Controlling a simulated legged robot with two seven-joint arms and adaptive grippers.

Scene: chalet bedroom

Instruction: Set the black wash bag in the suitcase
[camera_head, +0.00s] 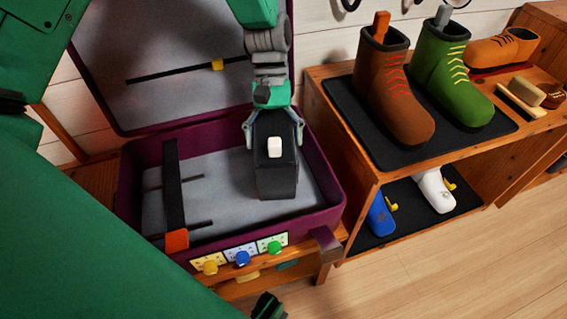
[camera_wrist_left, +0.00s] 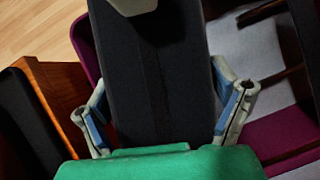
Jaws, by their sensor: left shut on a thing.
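The black wash bag (camera_head: 276,178) is a dark upright block with a white piece on its top face. My left gripper (camera_head: 273,136) is shut on it, one finger on each side near the top. In the left wrist view the bag (camera_wrist_left: 157,75) fills the space between the fingers (camera_wrist_left: 165,120). The purple suitcase (camera_head: 130,200) is open with its grey-lined lid (camera_head: 150,45) raised. The bag is inside the right part of the suitcase's outline; I cannot tell whether it touches the grey floor (camera_head: 220,205). My right gripper is not seen.
A black strap (camera_head: 173,190) with an orange end crosses the case's left side. Yellow, blue and green knobs (camera_head: 242,258) line the front below it.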

